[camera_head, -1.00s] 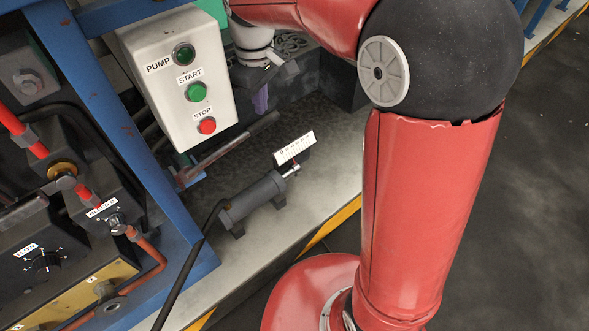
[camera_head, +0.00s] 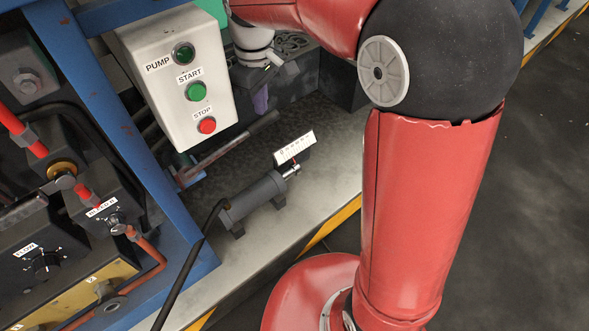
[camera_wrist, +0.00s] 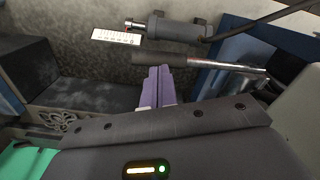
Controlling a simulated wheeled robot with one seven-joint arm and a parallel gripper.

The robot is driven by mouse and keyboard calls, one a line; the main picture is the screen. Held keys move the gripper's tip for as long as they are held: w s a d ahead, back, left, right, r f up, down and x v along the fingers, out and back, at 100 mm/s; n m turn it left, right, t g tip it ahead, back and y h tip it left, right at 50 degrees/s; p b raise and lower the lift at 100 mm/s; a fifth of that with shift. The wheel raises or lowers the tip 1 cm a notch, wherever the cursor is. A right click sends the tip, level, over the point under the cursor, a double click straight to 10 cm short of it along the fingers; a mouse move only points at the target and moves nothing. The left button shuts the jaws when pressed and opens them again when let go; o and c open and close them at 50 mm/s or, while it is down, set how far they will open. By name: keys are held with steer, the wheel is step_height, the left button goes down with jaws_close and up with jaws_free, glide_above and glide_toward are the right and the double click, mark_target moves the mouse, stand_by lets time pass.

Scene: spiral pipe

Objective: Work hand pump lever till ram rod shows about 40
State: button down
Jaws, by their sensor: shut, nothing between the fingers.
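The hand pump lever (camera_head: 225,147) is a metal rod with a dark grip, low and slanted beside the blue frame. In the wrist view its grip (camera_wrist: 160,59) lies across, just past my fingertips. My gripper (camera_wrist: 159,70) has purple fingers, shut and empty; I cannot tell whether the tips touch the grip. In the head view my gripper (camera_head: 260,110) is above the grip end, partly hidden by my wrist. The ram (camera_head: 253,199) is a dark cylinder with a short shiny rod (camera_head: 291,170). Its white scale (camera_head: 294,147) has a red pointer; the reading is too small to tell.
A white pump box (camera_head: 180,75) with START and STOP buttons hangs at the left of my gripper. A blue frame post (camera_head: 125,140) and valve blocks with red hoses (camera_head: 28,140) stand further left. A black hose (camera_head: 190,265) runs from the ram. The grey floor plate around the ram is clear.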

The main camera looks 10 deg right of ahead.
mark_target(263, 119)
steer(key=shift+f+b, duration=1.8)
steer(key=shift+f, duration=1.45)
step_height(263, 119, up, 7)
steer(key=p, duration=0.7)
steer(key=shift+f, duration=0.1)
